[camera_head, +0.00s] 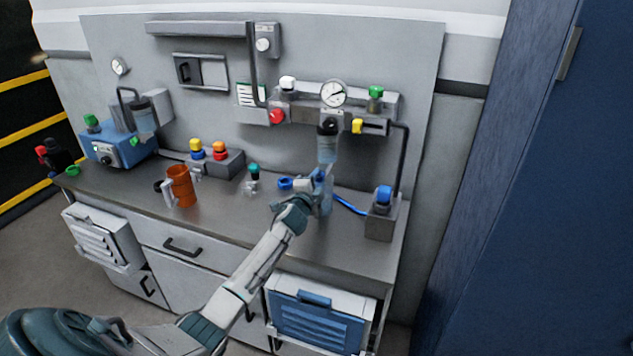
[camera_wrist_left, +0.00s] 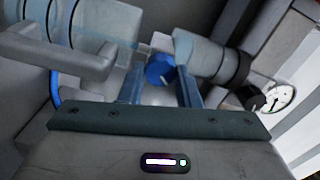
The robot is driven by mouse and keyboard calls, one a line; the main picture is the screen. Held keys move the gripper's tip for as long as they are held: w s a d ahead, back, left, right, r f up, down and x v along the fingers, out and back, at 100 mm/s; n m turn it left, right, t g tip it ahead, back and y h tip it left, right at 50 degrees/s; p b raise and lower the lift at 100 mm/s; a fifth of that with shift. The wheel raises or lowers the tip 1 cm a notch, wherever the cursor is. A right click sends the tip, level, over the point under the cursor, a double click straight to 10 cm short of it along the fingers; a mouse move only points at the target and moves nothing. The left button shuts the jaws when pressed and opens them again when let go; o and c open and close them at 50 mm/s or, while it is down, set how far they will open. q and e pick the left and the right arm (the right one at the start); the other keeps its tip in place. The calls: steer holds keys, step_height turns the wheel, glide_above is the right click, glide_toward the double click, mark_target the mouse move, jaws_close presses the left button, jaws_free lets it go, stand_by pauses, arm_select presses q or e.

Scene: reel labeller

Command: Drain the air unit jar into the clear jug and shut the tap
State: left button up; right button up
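The air unit jar (camera_head: 327,151), a see-through bowl with a dark collar, hangs below the round gauge in the head view. In the left wrist view the jar (camera_wrist_left: 204,55) lies right of centre. A blue tap knob (camera_wrist_left: 160,69) shows at its lower end. My left gripper (camera_head: 316,181) is just below the jar. In the left wrist view its two blue fingers (camera_wrist_left: 162,88) stand apart on either side of the knob, with small gaps seeming to remain. The clear jug (camera_head: 326,202) stands under the jar, partly hidden by the gripper; its grey handle (camera_wrist_left: 60,50) shows at left. My right gripper is out of view.
An orange jug (camera_head: 182,188) stands on the left part of the worktop. A grey box with a blue button (camera_head: 384,194) stands at right, with a blue hose (camera_head: 349,206) beside it. A small teal-topped bottle (camera_head: 253,174) stands left of my gripper.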

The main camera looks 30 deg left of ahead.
arm_select(q)
steer(key=o, duration=0.4)
steer(key=b+v, duration=0.3)
steer(key=v, duration=0.7)
steer(key=shift+s+d, duration=0.2)
steer(key=shift+s, duration=0.15)
